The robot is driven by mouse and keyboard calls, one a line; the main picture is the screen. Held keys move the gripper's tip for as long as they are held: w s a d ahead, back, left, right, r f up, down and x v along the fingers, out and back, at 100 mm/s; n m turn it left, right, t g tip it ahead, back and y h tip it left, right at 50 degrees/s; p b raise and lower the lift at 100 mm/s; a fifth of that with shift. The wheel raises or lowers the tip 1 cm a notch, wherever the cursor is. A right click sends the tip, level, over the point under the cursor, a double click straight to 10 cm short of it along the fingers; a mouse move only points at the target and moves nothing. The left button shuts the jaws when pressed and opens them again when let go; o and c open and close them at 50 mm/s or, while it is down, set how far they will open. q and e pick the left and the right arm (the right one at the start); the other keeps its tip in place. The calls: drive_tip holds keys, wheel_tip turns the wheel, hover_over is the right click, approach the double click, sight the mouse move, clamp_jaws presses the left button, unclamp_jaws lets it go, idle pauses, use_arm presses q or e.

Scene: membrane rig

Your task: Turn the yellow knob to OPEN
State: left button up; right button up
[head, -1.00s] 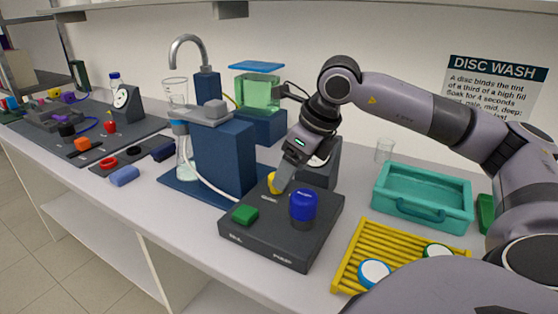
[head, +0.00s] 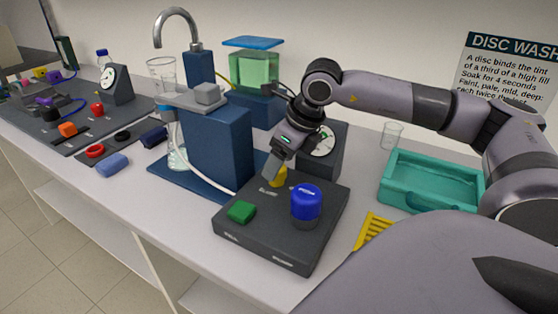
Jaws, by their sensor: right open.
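The yellow knob (head: 279,177) stands on the dark control box (head: 256,239), near its back edge, partly hidden by my right gripper. My right gripper (head: 271,174) points down at the knob from above, its fingertips beside or around it; I cannot tell which. It is open. The small label near the knob is too small to read. A blue knob (head: 306,204) and a green button (head: 241,212) are on the same box. My left gripper is not in view.
A blue filter stand (head: 224,150) with a flask and tube stands left of the box. A gauge (head: 323,143) stands right behind it.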

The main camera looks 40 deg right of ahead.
drive_tip(key=shift+w+f, duration=0.3)
drive_tip(key=shift+f, duration=0.35)
drive_tip(key=c, duration=1.1)
drive_tip(key=shift+o, duration=0.2)
